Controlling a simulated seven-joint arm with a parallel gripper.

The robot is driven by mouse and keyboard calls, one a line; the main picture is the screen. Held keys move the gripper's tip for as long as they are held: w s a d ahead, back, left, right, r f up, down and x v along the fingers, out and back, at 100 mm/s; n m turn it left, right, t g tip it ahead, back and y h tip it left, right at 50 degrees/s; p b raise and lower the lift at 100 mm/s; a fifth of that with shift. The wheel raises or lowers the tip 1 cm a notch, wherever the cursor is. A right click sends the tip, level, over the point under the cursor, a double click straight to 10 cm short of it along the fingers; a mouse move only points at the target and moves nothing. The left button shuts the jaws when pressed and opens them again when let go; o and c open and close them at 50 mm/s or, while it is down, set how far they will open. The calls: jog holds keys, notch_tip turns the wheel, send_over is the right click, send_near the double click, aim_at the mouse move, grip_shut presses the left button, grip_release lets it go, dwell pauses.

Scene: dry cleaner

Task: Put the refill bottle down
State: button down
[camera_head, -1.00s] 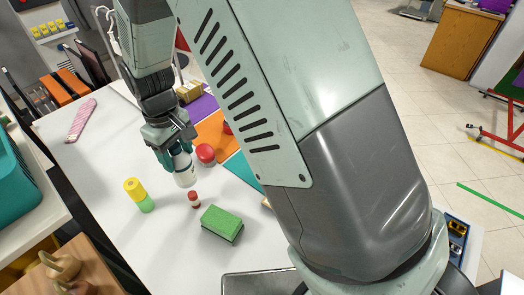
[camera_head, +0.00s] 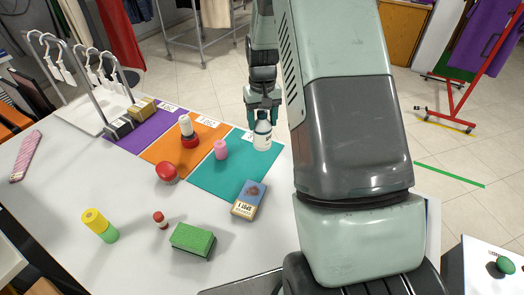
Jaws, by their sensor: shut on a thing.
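The refill bottle (camera_head: 262,136) is white with a pale label and is upright at the back right of the teal mat (camera_head: 215,178). My gripper (camera_head: 263,112) is above it, pointing down and shut on its upper part. The bottle's top is partly hidden by the fingers. I cannot tell whether its base touches the mat or hangs just above it.
The orange mat (camera_head: 165,152) and purple mat (camera_head: 128,142) lie left.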

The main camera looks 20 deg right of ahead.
aim_at(262, 139)
notch_tip(262, 139, down, 8)
jog(key=shift+r, duration=0.15)
dwell(0.4)
jog(key=shift+c, duration=1.4)
grip_release()
